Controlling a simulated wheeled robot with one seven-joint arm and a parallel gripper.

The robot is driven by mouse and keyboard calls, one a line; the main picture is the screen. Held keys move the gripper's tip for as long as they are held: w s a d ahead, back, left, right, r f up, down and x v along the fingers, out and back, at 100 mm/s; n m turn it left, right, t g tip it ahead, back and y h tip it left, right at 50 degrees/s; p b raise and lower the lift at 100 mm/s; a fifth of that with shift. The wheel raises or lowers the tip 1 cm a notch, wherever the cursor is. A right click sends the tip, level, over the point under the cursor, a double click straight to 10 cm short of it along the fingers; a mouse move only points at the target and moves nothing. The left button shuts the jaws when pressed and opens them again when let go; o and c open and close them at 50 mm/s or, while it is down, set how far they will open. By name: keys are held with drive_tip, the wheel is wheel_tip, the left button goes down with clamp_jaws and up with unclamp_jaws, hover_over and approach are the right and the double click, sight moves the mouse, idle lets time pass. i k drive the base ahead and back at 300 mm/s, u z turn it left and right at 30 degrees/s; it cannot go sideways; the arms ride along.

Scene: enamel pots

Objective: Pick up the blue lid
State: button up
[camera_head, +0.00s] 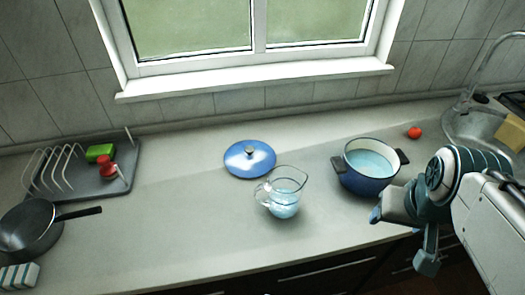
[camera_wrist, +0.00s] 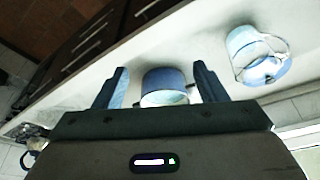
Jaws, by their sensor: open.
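The blue lid (camera_head: 250,160) lies flat on the counter left of centre in the head view, its grey knob up. My gripper (camera_head: 402,238) is at the right, near the front edge of the counter, well to the right of the lid and empty. In the wrist view my gripper (camera_wrist: 158,78) has its two dark fingers spread apart. The blue pot (camera_wrist: 165,80) shows between the fingers, beyond them.
A glass jug (camera_head: 284,195) stands just in front and right of the lid. The uncovered pot (camera_head: 362,182) holds pale blue liquid. A red tomato (camera_head: 414,132) is behind it. A dish rack (camera_head: 85,180) and a pan (camera_head: 28,230) are at the left. The counter left of the lid is clear.

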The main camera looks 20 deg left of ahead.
sight(247, 159)
drive_tip(key=u, duration=0.05)
drive_tip(key=k, duration=0.5)
drive_tip(key=u, duration=0.85)
drive_tip(key=i, duration=0.75)
drive_tip(key=u, duration=0.05)
